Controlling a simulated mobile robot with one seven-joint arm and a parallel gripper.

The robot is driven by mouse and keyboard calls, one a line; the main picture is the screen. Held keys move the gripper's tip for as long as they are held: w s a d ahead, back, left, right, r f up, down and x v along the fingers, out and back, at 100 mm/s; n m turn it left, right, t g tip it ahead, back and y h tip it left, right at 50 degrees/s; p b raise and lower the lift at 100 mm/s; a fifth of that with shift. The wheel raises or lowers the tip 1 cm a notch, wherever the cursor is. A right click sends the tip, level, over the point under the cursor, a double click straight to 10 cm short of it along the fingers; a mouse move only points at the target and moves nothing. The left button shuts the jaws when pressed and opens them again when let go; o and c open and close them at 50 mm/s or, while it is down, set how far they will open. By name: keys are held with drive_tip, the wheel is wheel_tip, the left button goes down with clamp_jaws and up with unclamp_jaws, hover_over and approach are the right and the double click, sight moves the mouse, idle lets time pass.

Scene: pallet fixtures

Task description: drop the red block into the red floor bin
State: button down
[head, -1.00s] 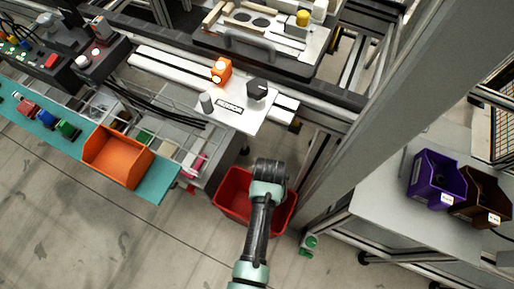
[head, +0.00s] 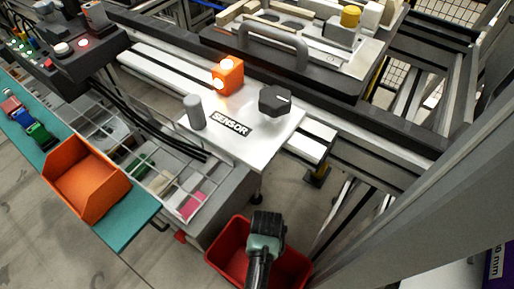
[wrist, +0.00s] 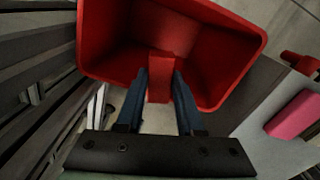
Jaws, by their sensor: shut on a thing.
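The red floor bin (head: 228,258) stands on the floor at the bottom middle of the head view, below the sensor bench. In the wrist view the bin (wrist: 115,35) opens toward the camera and looks empty apart from what my fingers cover. My gripper (wrist: 160,82) is shut on the red block (wrist: 160,78), with one blue finger on each side of it. The block appears in front of the bin's opening near its lower wall; its height over the bin is hard to tell. In the head view my wrist (head: 266,225) hides the fingers and block.
An orange bin (head: 85,185) sits on a teal shelf at left. A grey divided tray (head: 165,185) holds a pink block (head: 192,206). The white sensor plate (head: 255,140) is above the bin. A grey post (head: 420,225) stands at right.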

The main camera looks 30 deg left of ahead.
wheel_tip(320, 180, down, 5)
drive_tip(key=b, duration=0.5)
drive_tip(key=shift+f, duration=0.15)
drive_tip(key=shift+c, duration=2.3)
unclamp_jaws()
wheel_tip(320, 180, up, 13)
drive_tip(key=p, duration=0.6)
